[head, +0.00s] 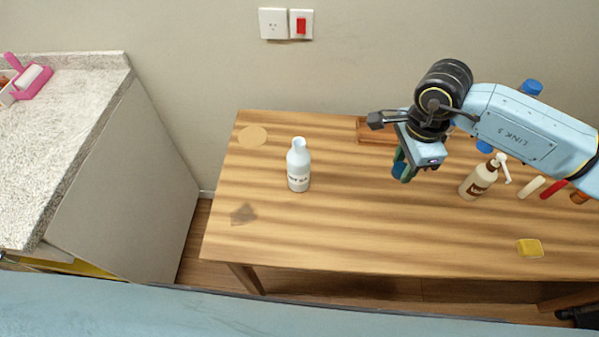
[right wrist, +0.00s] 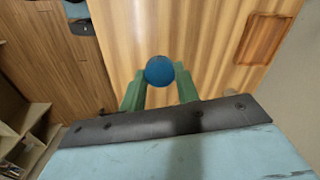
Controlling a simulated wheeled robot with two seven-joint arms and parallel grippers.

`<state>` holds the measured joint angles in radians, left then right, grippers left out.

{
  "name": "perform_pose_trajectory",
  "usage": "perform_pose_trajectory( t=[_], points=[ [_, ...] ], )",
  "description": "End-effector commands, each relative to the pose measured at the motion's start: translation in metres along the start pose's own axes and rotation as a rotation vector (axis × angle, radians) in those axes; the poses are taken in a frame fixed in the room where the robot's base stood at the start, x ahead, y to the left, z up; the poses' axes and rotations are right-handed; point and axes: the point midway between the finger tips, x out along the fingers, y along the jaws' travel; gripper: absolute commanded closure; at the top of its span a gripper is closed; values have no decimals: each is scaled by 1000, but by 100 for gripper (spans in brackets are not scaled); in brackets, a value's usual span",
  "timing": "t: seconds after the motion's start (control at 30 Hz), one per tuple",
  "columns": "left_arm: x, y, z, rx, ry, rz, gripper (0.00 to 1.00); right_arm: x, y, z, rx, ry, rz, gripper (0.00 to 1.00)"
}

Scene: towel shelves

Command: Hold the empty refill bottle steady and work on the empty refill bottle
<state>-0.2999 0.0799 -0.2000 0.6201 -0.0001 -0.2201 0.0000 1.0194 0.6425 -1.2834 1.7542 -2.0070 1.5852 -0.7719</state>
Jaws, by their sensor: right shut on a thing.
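The white refill bottle (head: 298,170) stands upright on the left part of the wooden table, with dark lettering on its front and no cap on its neck. My right gripper (head: 402,168) is right of the bottle, well apart from it, pointing down over the table. Its green fingers are shut on a round blue thing (head: 397,170), which looks like a cap. In the right wrist view the blue thing (right wrist: 159,70) sits between the fingertips (right wrist: 160,82). My left gripper is not in view.
A shallow wooden tray (head: 372,132) is at the back edge. The table (head: 340,225) is clear around the white bottle. A stone-topped counter (head: 70,100) stands left.

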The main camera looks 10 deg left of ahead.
Motion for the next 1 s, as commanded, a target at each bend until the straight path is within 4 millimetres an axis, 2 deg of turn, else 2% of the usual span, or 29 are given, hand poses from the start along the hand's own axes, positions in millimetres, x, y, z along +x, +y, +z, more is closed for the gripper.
perform_pose_trajectory(
  t=[0.3,0.5,0.7,1.0],
  points=[
    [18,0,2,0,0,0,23,-36,6,-22,-723,3,-2,89],
    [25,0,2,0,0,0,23,-54,12,-31,-1101,3,1,89],
    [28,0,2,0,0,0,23,-63,16,-35,-1294,2,3,89],
    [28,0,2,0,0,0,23,-65,16,-35,-1329,1,4,89]
  ],
)
